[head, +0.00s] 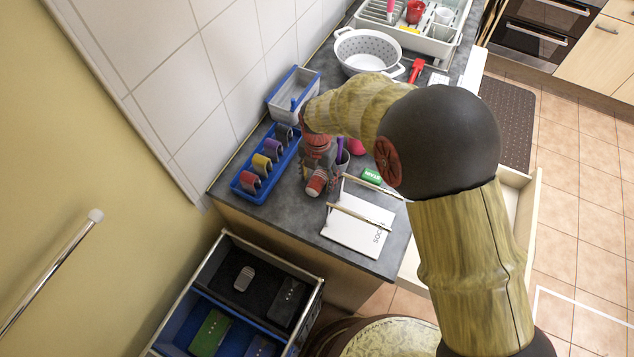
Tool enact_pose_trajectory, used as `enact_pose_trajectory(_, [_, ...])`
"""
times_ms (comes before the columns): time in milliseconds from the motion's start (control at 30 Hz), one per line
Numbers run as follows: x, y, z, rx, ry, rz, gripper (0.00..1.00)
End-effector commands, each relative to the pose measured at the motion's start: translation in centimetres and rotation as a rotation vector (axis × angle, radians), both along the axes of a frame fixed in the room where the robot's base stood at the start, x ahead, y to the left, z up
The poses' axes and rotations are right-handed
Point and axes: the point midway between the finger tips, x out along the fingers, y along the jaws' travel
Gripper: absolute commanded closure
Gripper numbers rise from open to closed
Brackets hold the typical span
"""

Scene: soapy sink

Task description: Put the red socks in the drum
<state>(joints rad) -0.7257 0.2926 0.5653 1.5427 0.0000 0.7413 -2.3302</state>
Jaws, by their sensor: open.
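A red rolled item, apparently the red socks (250,182), sits in the near end of a blue tray (262,197) on the counter. Grey, purple and yellow rolls share the tray. My gripper (316,160) points down over the counter right of the tray, close to the striped item. It is open, and its fingertips are hard to make out. I cannot identify a drum in this view.
A white board marked "SOCKS" (357,232) lies at the counter's front with a stick across it. A blue-rimmed bin (293,98) and white colander (368,48) are farther back. An open crate (312,312) stands below.

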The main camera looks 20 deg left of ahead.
Motion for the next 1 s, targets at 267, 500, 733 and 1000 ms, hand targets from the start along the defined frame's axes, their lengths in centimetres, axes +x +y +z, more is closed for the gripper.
enact_pose_trajectory(267, [0.0, 0.01, 0.09, 0.0, 0.0, 0.0, 0.51])
enact_pose_trajectory(500, [-0.01, 0.01, 0.09, 0.0, 0.0, 0.0, 0.64])
enact_pose_trajectory(733, [0.0, 0.01, 0.09, 0.0, 0.0, 0.0, 0.77])
enact_pose_trajectory(1000, [0.0, 0.02, 0.1, 0.0, 0.0, 0.0, 0.93])
